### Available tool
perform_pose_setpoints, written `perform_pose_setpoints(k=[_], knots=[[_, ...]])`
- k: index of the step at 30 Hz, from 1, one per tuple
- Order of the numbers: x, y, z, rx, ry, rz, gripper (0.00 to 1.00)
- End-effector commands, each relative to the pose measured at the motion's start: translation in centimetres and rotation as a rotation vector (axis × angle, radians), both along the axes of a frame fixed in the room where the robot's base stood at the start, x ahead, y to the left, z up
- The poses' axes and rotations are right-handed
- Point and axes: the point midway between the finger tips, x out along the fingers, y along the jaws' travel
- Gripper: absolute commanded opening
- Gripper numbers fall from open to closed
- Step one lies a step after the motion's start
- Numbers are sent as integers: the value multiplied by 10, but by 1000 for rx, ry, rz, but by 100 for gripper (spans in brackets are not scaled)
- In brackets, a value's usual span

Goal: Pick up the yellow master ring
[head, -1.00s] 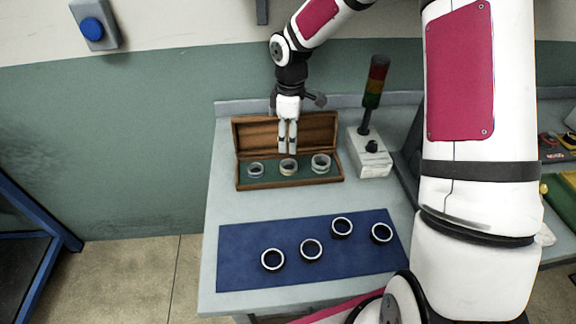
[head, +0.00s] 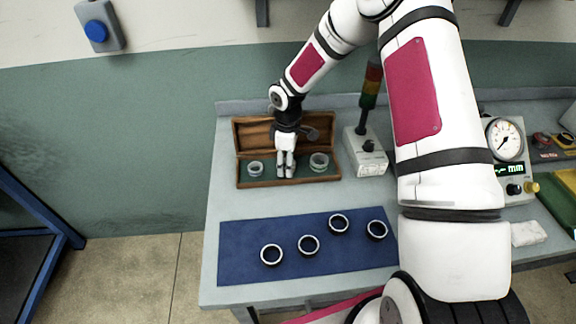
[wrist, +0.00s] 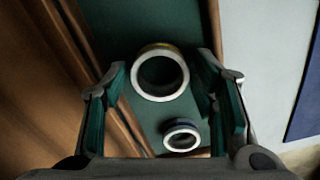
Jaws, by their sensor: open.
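The yellow master ring (wrist: 160,47), a pale metal ring with a yellow band, stands on the green lining of the open wooden case in the wrist view. My gripper (head: 285,173) points down over the middle of the case in the head view and hides the middle ring there. In the wrist view my gripper (wrist: 163,66) is open, with one finger to each side of the yellow ring. I see a gap on each side; how far down the fingers reach is hard to tell.
A smaller blue-banded ring (wrist: 181,136) is close by in the case (head: 239,172). Another ring (head: 319,162) sits at its right. The raised lid stands behind. A signal-tower box (head: 367,163) is to the right; several dark rings lie on the blue mat (head: 235,235).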

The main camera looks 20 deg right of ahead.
Motion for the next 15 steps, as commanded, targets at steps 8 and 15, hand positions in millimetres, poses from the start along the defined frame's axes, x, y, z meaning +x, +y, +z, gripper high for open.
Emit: perform_pose_setpoints(k=[8, 15], knots=[[0, 0, 0, 0, 0, 0, 33], [0, 0, 0, 0, 0, 0, 11]])
